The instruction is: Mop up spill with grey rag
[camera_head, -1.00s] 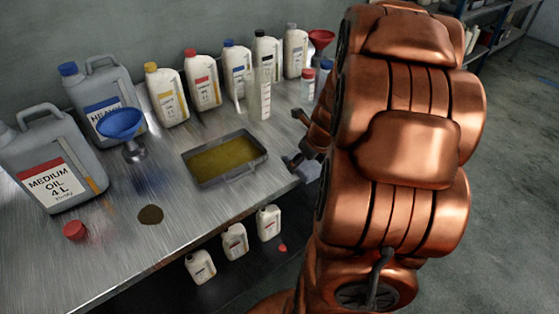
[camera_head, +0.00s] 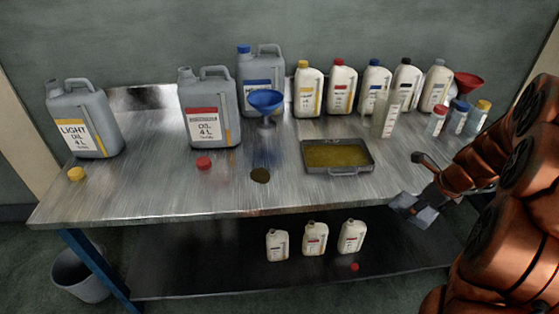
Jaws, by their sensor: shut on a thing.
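A small dark brown spill (camera_head: 260,175) lies on the metal workbench (camera_head: 130,192), near its front edge and left of a shallow oil tray. My gripper (camera_head: 418,203) is at the right of the picture, by the front right edge of the bench. It is shut on a grey rag (camera_head: 402,201), of which a small pale grey part shows. The gripper and rag are well to the right of the spill, apart from it. My arm hides part of the bench's right end.
The grey tray (camera_head: 345,170) holds yellow oil. A blue funnel (camera_head: 266,102), a red cap (camera_head: 203,163) and a large medium oil jug (camera_head: 209,110) stand near the spill. Several bottles (camera_head: 341,88) line the back. A light oil jug (camera_head: 84,120) stands far left. A bucket (camera_head: 80,275) is below.

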